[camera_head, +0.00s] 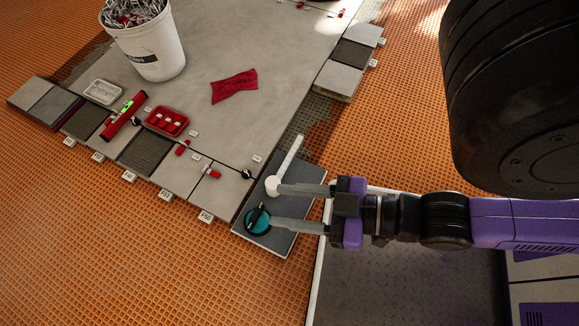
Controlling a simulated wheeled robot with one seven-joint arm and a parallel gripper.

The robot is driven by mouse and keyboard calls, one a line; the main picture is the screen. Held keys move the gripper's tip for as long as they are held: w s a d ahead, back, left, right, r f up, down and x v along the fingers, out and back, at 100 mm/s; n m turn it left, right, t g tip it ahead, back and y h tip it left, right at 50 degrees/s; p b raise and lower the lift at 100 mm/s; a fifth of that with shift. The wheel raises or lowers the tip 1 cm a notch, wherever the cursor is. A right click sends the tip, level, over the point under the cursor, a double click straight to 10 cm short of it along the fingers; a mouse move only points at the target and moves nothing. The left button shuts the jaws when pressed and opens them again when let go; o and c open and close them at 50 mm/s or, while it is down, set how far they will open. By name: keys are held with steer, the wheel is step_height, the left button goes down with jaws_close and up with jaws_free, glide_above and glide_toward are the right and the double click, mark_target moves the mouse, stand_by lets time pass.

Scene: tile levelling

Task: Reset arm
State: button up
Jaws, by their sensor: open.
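My gripper (299,208) is open, its two grey fingers spread and pointing left. It is above a dark grey board (312,187) beside the tiled floor. A white-headed mallet-like tool (287,167) lies on the board, its pale handle pointing up and right. The upper fingertip overlaps the white head in the picture. A round teal tool (257,221) with a dark handle sits on the board by the lower fingertip. Whether either finger touches a tool cannot be told. Nothing shows between the fingers.
A white bucket (152,52) of clips stands on the grey slab (232,45). A red cloth (234,86), a red tray (166,121), a white tray (103,91) and a red level (124,117) lie nearby. A large black wheel-like shape fills the upper right. Orange floor (120,245) is clear lower left.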

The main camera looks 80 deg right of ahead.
step_height(320, 180, up, 31)
steer(key=p, duration=3)
steer(key=shift+f+p, duration=0.2)
steer(key=shift+p, duration=0.1)
